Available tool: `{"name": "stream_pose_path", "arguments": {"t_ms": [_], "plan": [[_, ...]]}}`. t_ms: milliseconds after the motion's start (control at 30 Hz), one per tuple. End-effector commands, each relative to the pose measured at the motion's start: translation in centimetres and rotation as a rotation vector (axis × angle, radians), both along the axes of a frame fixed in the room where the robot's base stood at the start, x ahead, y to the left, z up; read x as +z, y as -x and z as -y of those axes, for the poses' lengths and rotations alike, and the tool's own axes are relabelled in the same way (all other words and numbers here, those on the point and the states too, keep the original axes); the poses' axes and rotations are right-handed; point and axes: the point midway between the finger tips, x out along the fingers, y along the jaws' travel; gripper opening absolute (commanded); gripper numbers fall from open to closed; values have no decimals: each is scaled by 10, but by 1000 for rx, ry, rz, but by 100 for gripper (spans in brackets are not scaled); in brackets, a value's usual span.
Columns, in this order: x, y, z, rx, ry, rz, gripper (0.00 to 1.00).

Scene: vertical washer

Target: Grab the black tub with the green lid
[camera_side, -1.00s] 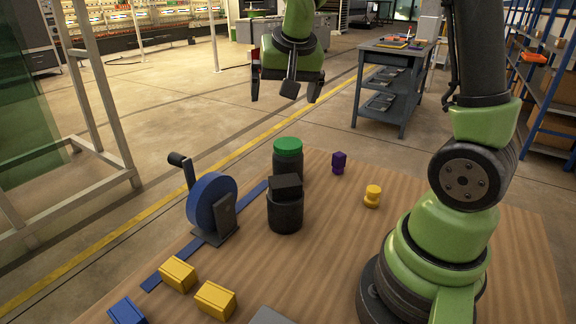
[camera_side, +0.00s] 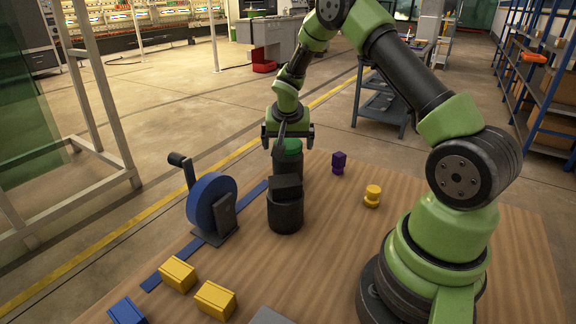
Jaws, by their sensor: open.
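The black tub with the green lid (camera_side: 293,146) stands upright near the far left part of the wooden table. Its lower body is partly hidden behind a second black container (camera_side: 286,212) with a black block-shaped top. My gripper (camera_side: 287,142) is open and points down at the lid, with a finger on each side of it in this view and one in front. I cannot tell whether the fingers touch the tub.
A blue wheel with a black crank (camera_side: 212,205) stands left of the tubs on a blue strip. A purple piece (camera_side: 339,162) and a yellow piece (camera_side: 372,196) stand to the right. Yellow blocks (camera_side: 178,273) and a blue block (camera_side: 126,311) lie at front left. The table's middle is clear.

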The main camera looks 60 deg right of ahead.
Motion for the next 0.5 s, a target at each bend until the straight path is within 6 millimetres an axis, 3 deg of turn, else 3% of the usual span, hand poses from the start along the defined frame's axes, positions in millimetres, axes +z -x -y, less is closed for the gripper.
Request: {"name": "stream_pose_path", "arguments": {"t_ms": [200, 467, 500], "plan": [[-26, -4, 9, 0, -2, 0, 100], [-28, -5, 10, 0, -2, 1, 100], [-28, -5, 10, 1, -3, 1, 93]]}}
